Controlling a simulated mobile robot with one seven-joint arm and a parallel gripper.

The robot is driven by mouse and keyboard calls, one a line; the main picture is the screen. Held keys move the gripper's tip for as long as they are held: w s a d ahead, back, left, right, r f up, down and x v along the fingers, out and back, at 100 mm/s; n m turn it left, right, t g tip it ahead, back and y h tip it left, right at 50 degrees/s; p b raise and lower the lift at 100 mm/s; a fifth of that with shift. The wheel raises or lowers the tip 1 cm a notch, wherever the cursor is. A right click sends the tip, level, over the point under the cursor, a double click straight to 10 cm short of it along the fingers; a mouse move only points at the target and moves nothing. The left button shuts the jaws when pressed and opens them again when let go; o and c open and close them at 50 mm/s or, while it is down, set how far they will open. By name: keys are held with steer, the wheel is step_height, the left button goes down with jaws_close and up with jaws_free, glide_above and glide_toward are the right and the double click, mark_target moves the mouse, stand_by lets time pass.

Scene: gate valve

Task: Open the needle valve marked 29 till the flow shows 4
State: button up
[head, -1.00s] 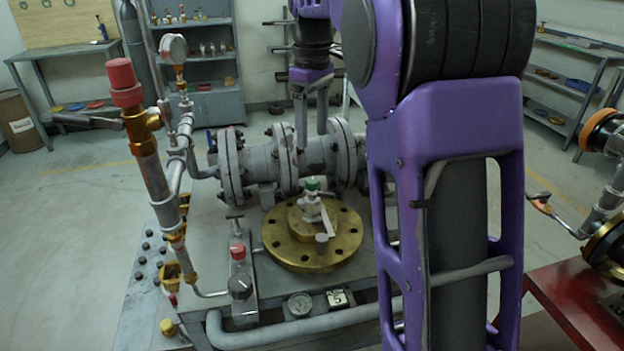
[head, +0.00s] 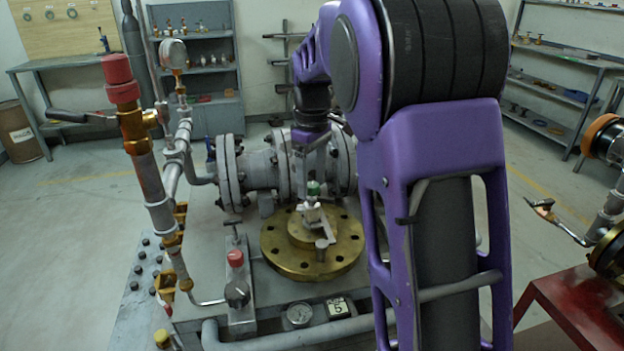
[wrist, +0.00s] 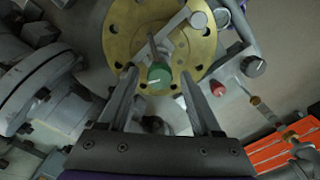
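A small valve with a green knob (head: 313,188) and a silver side lever stands on a round brass flange (head: 285,262). In the wrist view the green knob (wrist: 159,76) lies between my fingertips, with the flange (wrist: 118,40) behind it. My gripper (head: 313,172) points down just over the knob. In the wrist view my gripper (wrist: 158,71) is open, with a gap on each side of the knob. I cannot read the mark 29 on any valve. A small plate (head: 339,308) reading 5 sits beside a round dial (head: 299,314) at the bench front.
A red-capped vertical pipe (head: 122,80) with a gauge (head: 173,53) stands at left. A block with a red knob (head: 235,258) and a dark knob is left of the flange. A grey flanged pipe (head: 228,172) runs behind. A red stand (head: 575,305) is at right.

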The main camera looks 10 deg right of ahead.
jaws_close()
steer(key=shift+r+m+p, duration=0.3)
steer(key=shift+m+p, duration=0.2)
steer(key=shift+p, duration=0.2)
steer(key=shift+m+p, duration=0.55)
steer(key=shift+m, duration=0.05)
steer(key=shift+f+m+p, duration=0.25)
steer(key=shift+m+p, duration=0.7)
steer(key=shift+m, duration=0.75)
steer(key=shift+o, duration=0.7)
jaws_free()
